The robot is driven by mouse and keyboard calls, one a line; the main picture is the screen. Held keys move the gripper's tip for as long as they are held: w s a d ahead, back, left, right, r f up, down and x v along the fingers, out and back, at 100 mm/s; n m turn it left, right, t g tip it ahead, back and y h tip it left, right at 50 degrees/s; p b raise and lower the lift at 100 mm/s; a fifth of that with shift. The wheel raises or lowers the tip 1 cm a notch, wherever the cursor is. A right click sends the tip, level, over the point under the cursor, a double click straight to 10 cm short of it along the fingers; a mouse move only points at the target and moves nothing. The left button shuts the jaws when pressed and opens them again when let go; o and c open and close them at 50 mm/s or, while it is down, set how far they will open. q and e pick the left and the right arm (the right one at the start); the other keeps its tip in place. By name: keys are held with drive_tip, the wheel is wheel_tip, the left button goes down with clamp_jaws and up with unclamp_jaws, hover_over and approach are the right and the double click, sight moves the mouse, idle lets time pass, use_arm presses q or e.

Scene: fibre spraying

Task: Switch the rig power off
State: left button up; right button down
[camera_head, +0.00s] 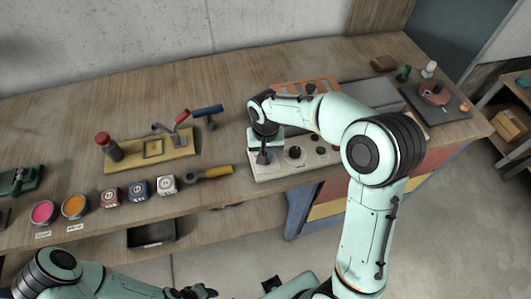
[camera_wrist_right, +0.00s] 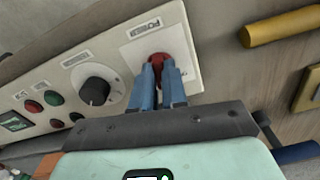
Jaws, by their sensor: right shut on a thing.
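The rig's pale control panel (camera_head: 284,174) sits at the table's front edge. In the right wrist view, a red power knob (camera_wrist_right: 158,58) stands on a raised white plate (camera_wrist_right: 188,45) with a label above it. My right gripper (camera_wrist_right: 161,80) is shut on the red knob, its blue fingers on either side of it. In the head view, my right gripper (camera_head: 263,158) comes down on the panel's left end and hides the knob. My left gripper (camera_head: 195,292) is low at the bottom edge, partly cut off and away from the panel; its jaws are unclear.
A black dial (camera_wrist_right: 94,91) and green and red buttons (camera_wrist_right: 33,106) are beside the plate. A yellow-handled tool (camera_head: 208,172), several small boxes (camera_head: 138,188) and a yellow fixture (camera_head: 150,153) lie left of the panel. A turntable unit (camera_head: 436,95) stands at right.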

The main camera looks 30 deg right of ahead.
drive_tip(key=n, duration=0.4)
drive_tip(key=shift+n, duration=0.3)
use_arm(q)
drive_tip(key=shift+w+r+p, duration=0.3)
drive_tip(key=shift+r, duration=0.05)
use_arm(e)
drive_tip(key=n, duration=0.4)
drive_tip(key=shift+n, duration=0.4)
drive_tip(key=c, duration=1.2)
unclamp_jaws()
drive_tip(key=shift+o, duration=0.2)
use_arm(q)
drive_tip(key=shift+w+r+p, duration=0.7)
drive_tip(key=shift+w+r, duration=0.15)
drive_tip(key=shift+r, duration=0.1)
use_arm(e)
wheel_tip(320, 180, up, 14)
drive_tip(key=shift+f, duration=0.25)
